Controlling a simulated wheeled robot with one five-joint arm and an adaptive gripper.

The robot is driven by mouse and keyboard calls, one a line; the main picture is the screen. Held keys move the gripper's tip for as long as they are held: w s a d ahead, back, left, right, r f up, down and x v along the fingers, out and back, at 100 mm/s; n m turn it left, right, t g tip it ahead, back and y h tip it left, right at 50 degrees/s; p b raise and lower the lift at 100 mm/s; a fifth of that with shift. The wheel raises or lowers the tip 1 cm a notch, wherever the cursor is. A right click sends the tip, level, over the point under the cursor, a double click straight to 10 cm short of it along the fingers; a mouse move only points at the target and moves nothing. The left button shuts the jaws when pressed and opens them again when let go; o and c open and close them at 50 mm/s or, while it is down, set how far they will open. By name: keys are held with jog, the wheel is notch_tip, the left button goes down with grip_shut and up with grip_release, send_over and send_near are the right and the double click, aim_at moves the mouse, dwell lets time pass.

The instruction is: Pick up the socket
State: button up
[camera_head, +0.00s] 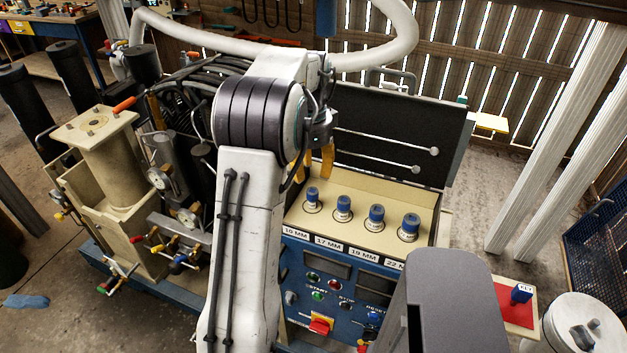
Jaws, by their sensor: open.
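Several sockets with blue tops and silver lower parts stand upright in a row on a beige shelf (428,207). From left to right they are a first socket (312,197), a second (343,208), a third (376,217) and a fourth, largest one (409,227). Labels below read about 16, 17, 19 and 22 MM. My gripper (313,170) has yellow fingers, which are open and apart, above and behind the leftmost socket. My arm partly hides the left finger. I see no contact with a socket.
A blue control panel (330,285) with buttons and a red knob (320,325) is below the shelf. A black raised panel (390,130) stands behind it. Compressor machinery (110,150) fills the left. A red pad (513,307) with a blue piece (521,293) lies at right.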

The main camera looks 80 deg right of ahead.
aim_at(312, 190)
jog(key=shift+s+f+p, duration=0.15)
jog(key=shift+f+p, duration=0.4)
jog(key=shift+f, duration=2.9)
grip_shut()
